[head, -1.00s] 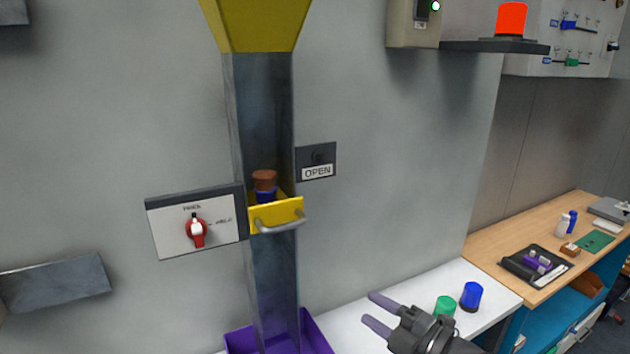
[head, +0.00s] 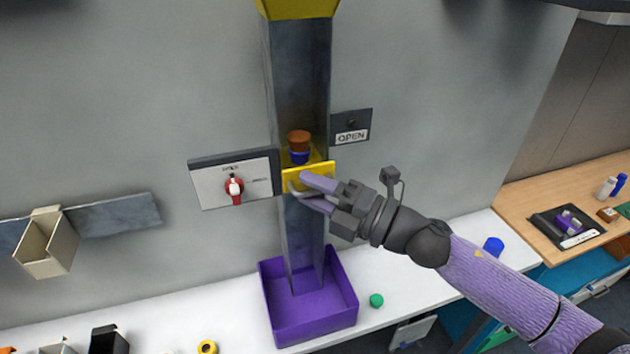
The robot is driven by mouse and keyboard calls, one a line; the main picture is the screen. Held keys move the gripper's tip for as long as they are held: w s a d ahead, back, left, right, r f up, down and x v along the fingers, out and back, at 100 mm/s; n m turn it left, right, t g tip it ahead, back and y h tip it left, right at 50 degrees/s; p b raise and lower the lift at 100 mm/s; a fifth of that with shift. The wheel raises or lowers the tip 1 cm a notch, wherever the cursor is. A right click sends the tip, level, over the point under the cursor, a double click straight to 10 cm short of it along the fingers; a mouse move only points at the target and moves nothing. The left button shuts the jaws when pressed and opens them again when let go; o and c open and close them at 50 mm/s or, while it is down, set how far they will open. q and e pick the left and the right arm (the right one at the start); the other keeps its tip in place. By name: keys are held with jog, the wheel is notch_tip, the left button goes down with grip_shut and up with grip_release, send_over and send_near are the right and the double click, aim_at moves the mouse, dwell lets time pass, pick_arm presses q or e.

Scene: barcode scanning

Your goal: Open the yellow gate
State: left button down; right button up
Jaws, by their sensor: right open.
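A brown and a blue piece (head: 299,143) are stacked behind the gate, in the chute. My right gripper (head: 299,188) is open at the gate's front. Its two fingers are above and below the handle, one partly covering the gate. I cannot tell whether they touch the handle. My left gripper is not in view.
A panel with a red knob (head: 234,188) is left of the gate, and an OPEN sign (head: 351,135) is at its right. A purple bin (head: 265,305) stands under the chute on the white table. A green piece (head: 376,300) and a blue piece (head: 494,246) lie right of it.

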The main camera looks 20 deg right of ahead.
grip_shut()
dwell(1.4)
